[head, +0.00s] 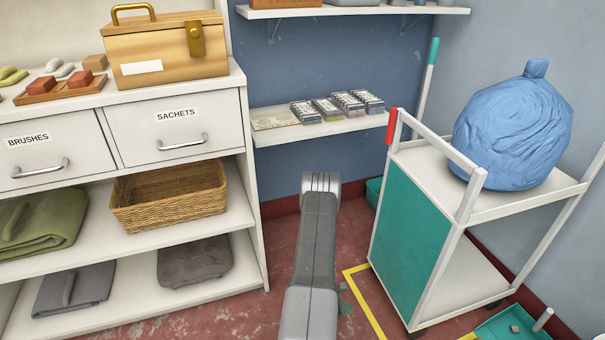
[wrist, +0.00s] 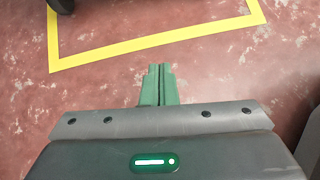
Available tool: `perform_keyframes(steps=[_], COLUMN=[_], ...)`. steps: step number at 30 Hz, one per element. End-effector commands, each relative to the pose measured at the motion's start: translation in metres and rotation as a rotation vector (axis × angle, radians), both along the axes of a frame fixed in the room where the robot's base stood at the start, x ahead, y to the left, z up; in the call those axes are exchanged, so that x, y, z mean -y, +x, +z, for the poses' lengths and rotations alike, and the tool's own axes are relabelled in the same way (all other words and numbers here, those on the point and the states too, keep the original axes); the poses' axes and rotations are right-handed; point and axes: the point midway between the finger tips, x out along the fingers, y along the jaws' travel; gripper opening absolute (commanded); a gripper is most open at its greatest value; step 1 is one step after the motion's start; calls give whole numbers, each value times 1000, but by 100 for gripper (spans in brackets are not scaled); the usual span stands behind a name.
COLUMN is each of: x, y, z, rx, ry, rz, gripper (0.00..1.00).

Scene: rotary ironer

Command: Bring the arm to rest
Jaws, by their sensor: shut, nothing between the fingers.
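My gripper (wrist: 158,72) shows in the wrist view as two green fingers pressed together, with nothing between them. It points down over bare red floor, close to a yellow floor line. In the head view my grey arm reaches forward at the lower middle, between the shelf unit and the trolley. The gripper itself is hardly visible there, hidden behind the arm.
A white shelf unit (head: 250,215) with drawers stands at the left, holding a wooden box (head: 165,55) and a wicker basket (head: 170,195). A trolley (head: 410,245) with a blue sack (head: 512,130) stands at the right. A wall shelf (head: 330,130) carries small packs.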

Motion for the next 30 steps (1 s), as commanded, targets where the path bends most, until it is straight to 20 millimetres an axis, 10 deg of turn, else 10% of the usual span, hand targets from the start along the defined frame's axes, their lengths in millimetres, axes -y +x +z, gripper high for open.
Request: perform_keyframes(steps=[18, 30], x=[-80, -100], y=[-16, -20], z=[45, 63], rx=[1, 0], ry=[0, 0], rz=[4, 0], gripper=[0, 0])
